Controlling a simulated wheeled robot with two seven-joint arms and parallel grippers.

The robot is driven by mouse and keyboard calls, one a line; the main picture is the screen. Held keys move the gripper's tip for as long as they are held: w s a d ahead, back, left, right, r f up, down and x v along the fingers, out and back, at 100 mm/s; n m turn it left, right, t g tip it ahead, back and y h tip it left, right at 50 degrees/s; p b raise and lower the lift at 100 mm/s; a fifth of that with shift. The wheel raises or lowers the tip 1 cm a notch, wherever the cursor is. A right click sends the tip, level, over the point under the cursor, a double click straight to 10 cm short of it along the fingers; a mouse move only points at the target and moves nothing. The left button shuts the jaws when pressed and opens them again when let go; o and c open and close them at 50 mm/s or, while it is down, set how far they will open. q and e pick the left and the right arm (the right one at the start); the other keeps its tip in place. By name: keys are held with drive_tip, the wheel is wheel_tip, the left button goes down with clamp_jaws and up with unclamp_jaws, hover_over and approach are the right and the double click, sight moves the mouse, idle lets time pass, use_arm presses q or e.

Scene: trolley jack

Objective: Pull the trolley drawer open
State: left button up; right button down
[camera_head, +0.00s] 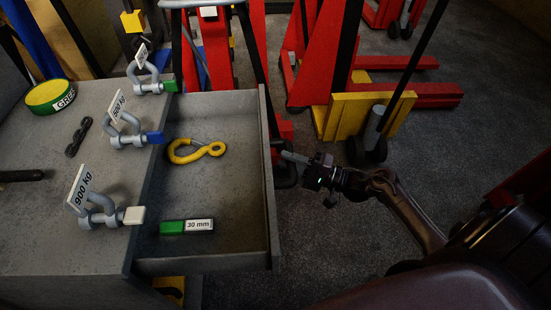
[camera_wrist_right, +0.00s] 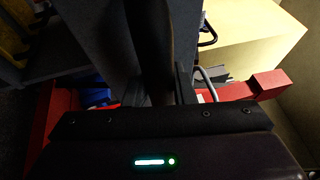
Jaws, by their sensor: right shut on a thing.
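The grey trolley (camera_head: 50,225) stands at the left, and its drawer (camera_head: 268,190) is pulled out to the right, with its inside showing. A yellow hook (camera_head: 185,155) and a green and white block marked 30 mm (camera_head: 186,226) lie in the drawer. My right gripper (camera_head: 284,155) is at the drawer's outer front and shut on the dark drawer handle (camera_head: 288,172). In the right wrist view the dark handle bar (camera_wrist_right: 150,45) runs up between the fingers (camera_wrist_right: 160,92). My left gripper is not in view.
Red jack equipment (camera_head: 325,55) stands beyond the drawer. The floor (camera_head: 330,240) right of the drawer is clear.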

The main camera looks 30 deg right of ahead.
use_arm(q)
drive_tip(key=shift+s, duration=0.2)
use_arm(e)
drive_tip(key=shift+s+d, duration=0.1)
drive_tip(key=shift+d, duration=0.2)
drive_tip(key=c, duration=1.2)
unclamp_jaws()
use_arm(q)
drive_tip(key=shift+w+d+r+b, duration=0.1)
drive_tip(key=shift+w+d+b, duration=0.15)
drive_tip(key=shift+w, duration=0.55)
use_arm(e)
drive_tip(key=v, duration=0.7)
drive_tip(key=shift+s+d, duration=0.25)
drive_tip(key=shift+s, duration=0.05)
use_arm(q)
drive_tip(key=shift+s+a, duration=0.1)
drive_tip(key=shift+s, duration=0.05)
